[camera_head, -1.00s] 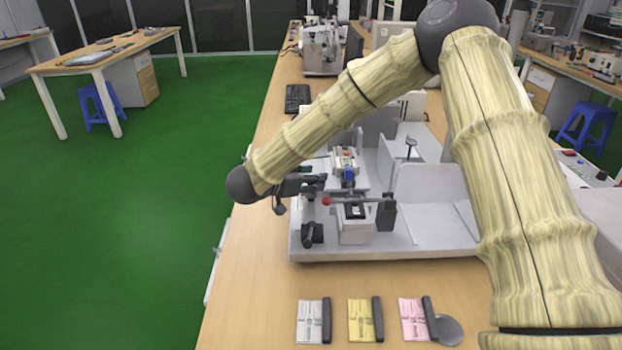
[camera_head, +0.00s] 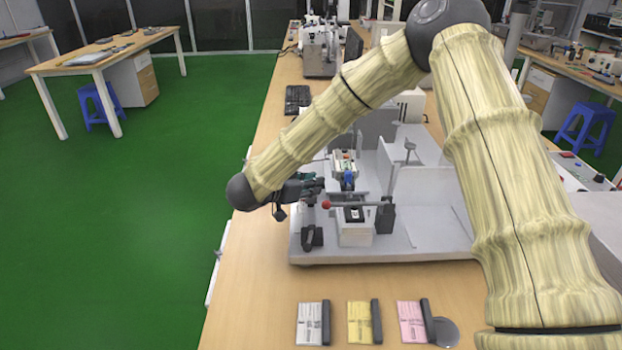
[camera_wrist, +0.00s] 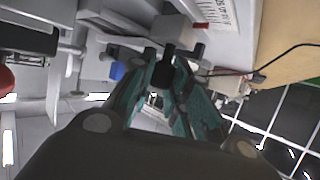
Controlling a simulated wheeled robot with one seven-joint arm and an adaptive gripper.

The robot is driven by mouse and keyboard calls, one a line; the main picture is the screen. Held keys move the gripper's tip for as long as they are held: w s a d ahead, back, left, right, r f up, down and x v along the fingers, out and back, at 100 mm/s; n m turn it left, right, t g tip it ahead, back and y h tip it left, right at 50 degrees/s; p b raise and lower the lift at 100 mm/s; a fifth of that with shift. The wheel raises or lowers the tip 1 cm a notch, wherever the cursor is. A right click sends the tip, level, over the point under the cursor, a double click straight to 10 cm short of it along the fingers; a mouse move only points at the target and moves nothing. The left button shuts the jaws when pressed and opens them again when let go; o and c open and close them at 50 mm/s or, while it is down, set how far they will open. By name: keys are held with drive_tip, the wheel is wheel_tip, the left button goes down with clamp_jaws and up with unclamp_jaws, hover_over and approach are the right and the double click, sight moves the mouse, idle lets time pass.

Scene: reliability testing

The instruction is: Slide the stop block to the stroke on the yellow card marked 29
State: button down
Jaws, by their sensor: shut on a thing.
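The yellow card (camera_head: 359,322) lies on the bench front, between a white card (camera_head: 309,323) and a pink card (camera_head: 411,321). Its marks are too small to read. My gripper (camera_head: 316,190) is at the left side of the grey fixture, low beside its red-tipped lever. In the wrist view, my teal-sided fingers (camera_wrist: 166,72) are closed around a small dark piece, which appears to be the stop block (camera_wrist: 168,52). A white scale with a red mark (camera_wrist: 218,14) lies beyond the fingertips; its figures are not readable. The block's position along the scale cannot be told.
The grey fixture (camera_head: 435,258) has upright walls to the right of my gripper. A red-tipped lever (camera_head: 327,204) and a white block (camera_head: 355,232) stand close by. A blue part (camera_wrist: 117,70) shows near my fingers.

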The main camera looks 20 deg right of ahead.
drive_tip(key=c, duration=1.3)
unclamp_jaws()
drive_tip(key=shift+c, duration=0.2)
drive_tip(key=shift+s, duration=0.1)
drive_tip(key=v, duration=1.2)
drive_tip(key=shift+r, duration=0.1)
